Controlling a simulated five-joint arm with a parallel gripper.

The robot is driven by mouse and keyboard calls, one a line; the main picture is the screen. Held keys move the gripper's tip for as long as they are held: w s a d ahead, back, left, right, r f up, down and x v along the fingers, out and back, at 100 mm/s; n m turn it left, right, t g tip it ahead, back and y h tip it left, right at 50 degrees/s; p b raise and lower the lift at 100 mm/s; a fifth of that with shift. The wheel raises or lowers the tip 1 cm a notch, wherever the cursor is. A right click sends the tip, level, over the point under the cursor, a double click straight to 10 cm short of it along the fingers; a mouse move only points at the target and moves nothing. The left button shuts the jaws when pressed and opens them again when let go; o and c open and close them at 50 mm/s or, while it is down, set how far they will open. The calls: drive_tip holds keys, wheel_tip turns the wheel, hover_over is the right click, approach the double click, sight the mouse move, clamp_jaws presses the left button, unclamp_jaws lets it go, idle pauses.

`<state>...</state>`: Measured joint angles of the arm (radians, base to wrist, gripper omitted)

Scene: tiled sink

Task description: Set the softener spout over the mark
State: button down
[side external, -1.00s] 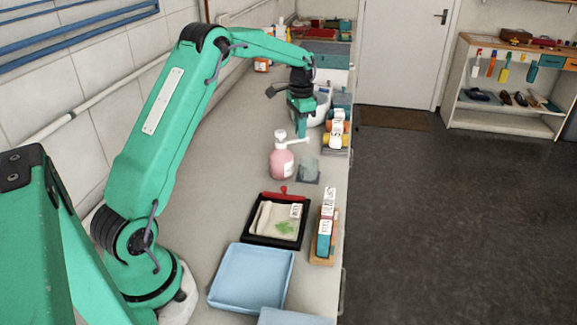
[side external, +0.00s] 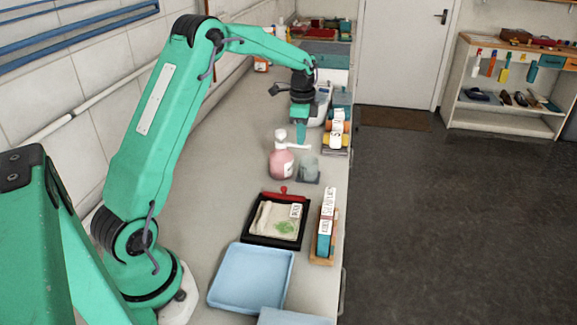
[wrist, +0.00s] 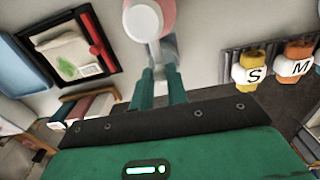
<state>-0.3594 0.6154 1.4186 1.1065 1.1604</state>
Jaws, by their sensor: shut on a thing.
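The softener is a pink pump bottle (side external: 281,165) with a white pump head, upright on the counter in the side view. Its white spout (side external: 299,147) points right, its end near a grey translucent cup (side external: 308,168). The pump head (wrist: 143,22) shows from above in the wrist view, with the spout running toward my fingers. My gripper (wrist: 162,88) is shut on the spout, one green finger on each side. I cannot make out a mark; a dark patch lies under the cup.
A black-rimmed tray (side external: 247,238) with a cloth, a blue tray (side external: 215,297) and a wooden holder (side external: 322,259) with upright pieces stand nearer the camera. Labelled rollers (side external: 337,127) lie beyond the cup. The counter's right edge is close to the cup.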

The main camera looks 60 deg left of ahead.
drive_tip(key=shift+r, duration=0.1)
drive_tip(key=c, duration=1.4)
unclamp_jaws()
drive_tip(key=shift+r, duration=3.85)
